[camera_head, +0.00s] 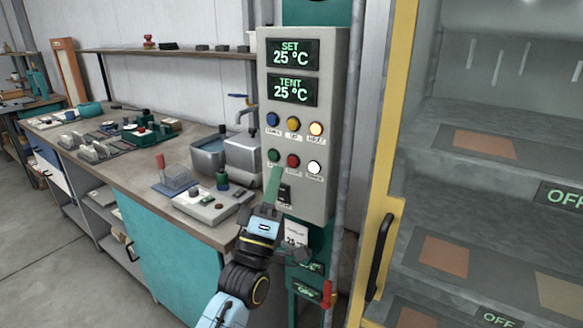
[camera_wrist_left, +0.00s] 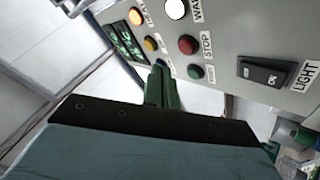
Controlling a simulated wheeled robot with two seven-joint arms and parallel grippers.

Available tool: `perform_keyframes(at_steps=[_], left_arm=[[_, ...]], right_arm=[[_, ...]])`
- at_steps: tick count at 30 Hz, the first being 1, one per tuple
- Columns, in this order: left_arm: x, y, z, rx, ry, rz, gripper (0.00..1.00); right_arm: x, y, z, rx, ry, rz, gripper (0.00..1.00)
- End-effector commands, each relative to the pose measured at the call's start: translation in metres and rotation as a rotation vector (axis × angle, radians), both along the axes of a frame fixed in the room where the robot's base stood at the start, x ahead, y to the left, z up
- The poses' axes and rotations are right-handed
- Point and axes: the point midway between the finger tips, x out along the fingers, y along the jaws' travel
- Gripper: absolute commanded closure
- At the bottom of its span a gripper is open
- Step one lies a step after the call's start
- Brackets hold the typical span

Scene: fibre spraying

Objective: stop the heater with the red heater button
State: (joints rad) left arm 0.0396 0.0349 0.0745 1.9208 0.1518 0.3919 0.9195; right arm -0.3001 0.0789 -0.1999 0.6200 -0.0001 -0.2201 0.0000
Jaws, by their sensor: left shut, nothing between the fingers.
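The red button (camera_head: 293,161) sits in the lower row of the grey control panel (camera_head: 302,207), between a green button (camera_head: 274,156) and a white one (camera_head: 314,167). In the left wrist view the red button (camera_wrist_left: 187,45) is labelled STOP, with the green button (camera_wrist_left: 195,72) beside it. My left gripper (camera_head: 275,172) is shut and empty, its green fingers pointing up just below the green button in the head view. In the left wrist view its fingertips (camera_wrist_left: 160,66) show left of the red button. I cannot tell whether they touch the panel. My right gripper is not in view.
The panel displays (camera_head: 292,72) both read 25 °C. Blue, yellow and lit amber (camera_head: 316,129) buttons form the upper row. A black light switch (camera_wrist_left: 262,73) is on the panel. A workbench (camera_head: 150,187) stands left; a yellow-framed cabinet (camera_head: 393,150) stands right.

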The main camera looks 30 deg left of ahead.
Motion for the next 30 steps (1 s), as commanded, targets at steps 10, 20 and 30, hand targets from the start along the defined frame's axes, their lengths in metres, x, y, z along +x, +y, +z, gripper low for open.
perform_keyframes(at_steps=[10,20,30], left_arm=[[0.023,-0.002,0.000,0.001,0.001,0.000,1.00],[0.023,-0.002,0.000,0.001,0.001,0.000,1.00],[0.023,-0.002,0.000,0.001,0.001,0.000,1.00]], right_arm=[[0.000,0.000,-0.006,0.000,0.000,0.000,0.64],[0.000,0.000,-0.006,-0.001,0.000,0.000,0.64],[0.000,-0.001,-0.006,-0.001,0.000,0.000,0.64]])
